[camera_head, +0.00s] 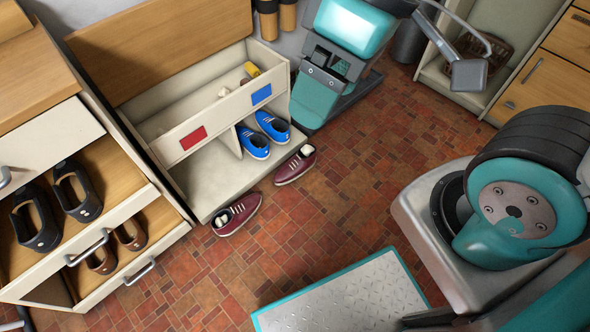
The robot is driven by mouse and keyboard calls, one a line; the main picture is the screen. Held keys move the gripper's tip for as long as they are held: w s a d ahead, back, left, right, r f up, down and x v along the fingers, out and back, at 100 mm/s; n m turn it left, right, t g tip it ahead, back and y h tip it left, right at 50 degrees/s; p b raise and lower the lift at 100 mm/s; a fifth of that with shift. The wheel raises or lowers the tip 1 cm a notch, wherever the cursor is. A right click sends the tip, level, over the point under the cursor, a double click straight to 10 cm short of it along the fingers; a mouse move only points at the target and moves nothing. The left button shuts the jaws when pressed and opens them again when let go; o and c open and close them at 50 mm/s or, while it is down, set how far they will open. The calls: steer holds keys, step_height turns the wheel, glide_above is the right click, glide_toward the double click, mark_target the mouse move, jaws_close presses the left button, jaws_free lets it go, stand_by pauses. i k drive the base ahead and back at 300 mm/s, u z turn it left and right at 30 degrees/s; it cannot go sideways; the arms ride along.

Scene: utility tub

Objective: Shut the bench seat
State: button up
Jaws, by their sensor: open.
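The bench (217,178) stands against the back wall at the upper left. Its wooden seat (160,45) is raised and leans back, so the bench is open. The storage space under the seat (200,98) shows, with a small yellow item (251,69) and a pale item inside near the right end. The front panel bears a red label (193,138) and a blue label (261,94). My arm shows large at the right. My gripper is not visible in this view, so its place relative to the seat cannot be told.
Blue shoes (262,135) sit in the bench's lower opening. Maroon shoes (236,214) lie at its front edge. A shoe cabinet (100,225) with open, shoe-filled compartments stands left. A teal machine (318,94) stands right of the bench. Tiled floor (345,190) in the middle is clear.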

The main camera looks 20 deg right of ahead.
mark_target(127, 53)
steer(key=u, duration=0.25)
steer(key=i, duration=1.15)
steer(key=u, duration=0.4)
